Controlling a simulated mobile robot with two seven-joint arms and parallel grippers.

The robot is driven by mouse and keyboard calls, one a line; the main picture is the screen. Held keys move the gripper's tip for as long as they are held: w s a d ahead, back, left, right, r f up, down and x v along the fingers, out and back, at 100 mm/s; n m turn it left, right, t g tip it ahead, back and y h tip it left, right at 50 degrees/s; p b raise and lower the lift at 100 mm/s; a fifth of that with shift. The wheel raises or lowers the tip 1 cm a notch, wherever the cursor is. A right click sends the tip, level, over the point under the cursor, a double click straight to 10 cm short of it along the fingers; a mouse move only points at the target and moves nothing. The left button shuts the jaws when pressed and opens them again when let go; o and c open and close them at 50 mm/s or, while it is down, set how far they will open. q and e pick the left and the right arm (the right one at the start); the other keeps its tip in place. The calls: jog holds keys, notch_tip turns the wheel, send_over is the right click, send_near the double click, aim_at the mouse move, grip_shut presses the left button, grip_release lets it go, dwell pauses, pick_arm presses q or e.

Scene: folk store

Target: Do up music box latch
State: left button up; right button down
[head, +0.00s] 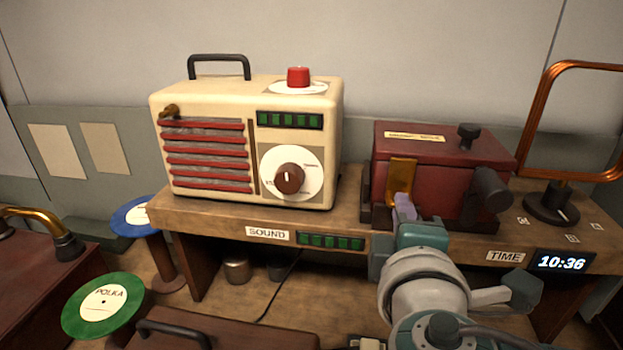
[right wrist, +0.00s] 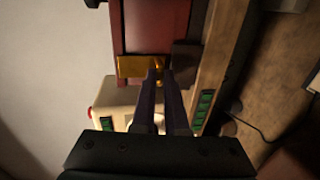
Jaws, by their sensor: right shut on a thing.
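The music box is a dark red box (head: 430,172) with a label on its closed lid, standing on the right half of the wooden shelf. Its brass latch (head: 400,178) is a plate on the front left of the box, standing upright against it. My right gripper (head: 404,206) is at the lower end of the latch, shut on it. In the right wrist view, the brass latch (right wrist: 133,66) shows at the tips of my right gripper (right wrist: 161,74), in front of the red box (right wrist: 155,25). The fingers hide part of the latch. My left gripper is not in view.
A cream radio (head: 245,145) stands left of the box. A dark crank (head: 490,190) sticks out at the box's right. A copper loop (head: 535,120) stands farther right, above a clock (head: 562,262). Green (head: 103,305) and blue (head: 133,216) discs stand at lower left.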

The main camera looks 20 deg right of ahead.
jog(key=c, duration=0.9)
grip_release()
jog(key=shift+c, duration=0.2)
jog(key=b+v, duration=0.2)
jog(key=v, duration=0.8)
jog(key=shift+w, duration=0.1)
